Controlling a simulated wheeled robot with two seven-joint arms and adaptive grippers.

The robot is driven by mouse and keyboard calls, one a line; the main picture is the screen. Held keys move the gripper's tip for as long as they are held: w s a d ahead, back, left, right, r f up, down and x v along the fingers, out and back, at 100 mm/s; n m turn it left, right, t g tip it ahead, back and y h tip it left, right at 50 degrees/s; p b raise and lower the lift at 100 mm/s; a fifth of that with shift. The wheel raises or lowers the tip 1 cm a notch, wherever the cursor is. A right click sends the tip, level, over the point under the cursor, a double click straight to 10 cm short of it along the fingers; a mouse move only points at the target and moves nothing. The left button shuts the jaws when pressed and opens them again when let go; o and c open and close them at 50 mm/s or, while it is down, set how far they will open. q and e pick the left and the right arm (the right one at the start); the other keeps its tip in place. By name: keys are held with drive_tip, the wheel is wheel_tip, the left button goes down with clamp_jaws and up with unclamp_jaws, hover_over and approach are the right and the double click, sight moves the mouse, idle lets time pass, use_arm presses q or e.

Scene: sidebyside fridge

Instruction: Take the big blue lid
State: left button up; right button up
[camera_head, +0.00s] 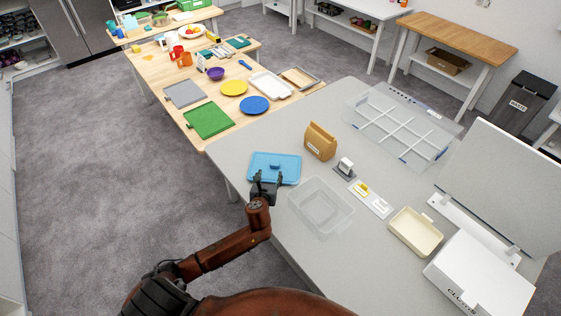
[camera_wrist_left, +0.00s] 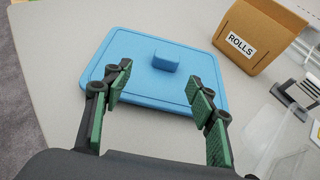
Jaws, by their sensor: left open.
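The big blue lid (camera_head: 287,171) lies flat on the grey table near its left edge. It is a rounded rectangle with a raised block handle, and it fills the middle of the left wrist view (camera_wrist_left: 128,48). The handle (camera_wrist_left: 165,58) stands up from the middle of the lid. My left gripper (camera_head: 266,178) is at the near side of the lid. In the left wrist view the open fingers (camera_wrist_left: 160,97) spread to either side, with the handle ahead between them and nothing held. My right gripper is not in view.
A brown box labelled ROLLS (camera_head: 320,142) stands right behind the lid. A clear container (camera_head: 320,207) sits to the right of my left gripper. A cream tray (camera_head: 415,232) and a clear divided tray (camera_head: 400,128) are farther right. The wooden table (camera_head: 222,84) behind holds other lids.

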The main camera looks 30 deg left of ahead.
sight(274, 165)
use_arm(q)
drive_tip(key=shift+x, duration=1.1)
drive_tip(key=shift+w+a+f, duration=0.15)
drive_tip(key=shift+w, duration=1)
drive_tip(key=b+x, duration=0.1)
drive_tip(key=x, duration=0.1)
drive_tip(key=shift+w+f, duration=0.2)
drive_tip(key=shift+w, duration=0.2)
drive_tip(key=shift+w+a+f, duration=0.15)
drive_tip(key=shift+w, duration=0.3)
drive_tip(key=c, duration=1.2)
drive_tip(key=shift+c, duration=1.1)
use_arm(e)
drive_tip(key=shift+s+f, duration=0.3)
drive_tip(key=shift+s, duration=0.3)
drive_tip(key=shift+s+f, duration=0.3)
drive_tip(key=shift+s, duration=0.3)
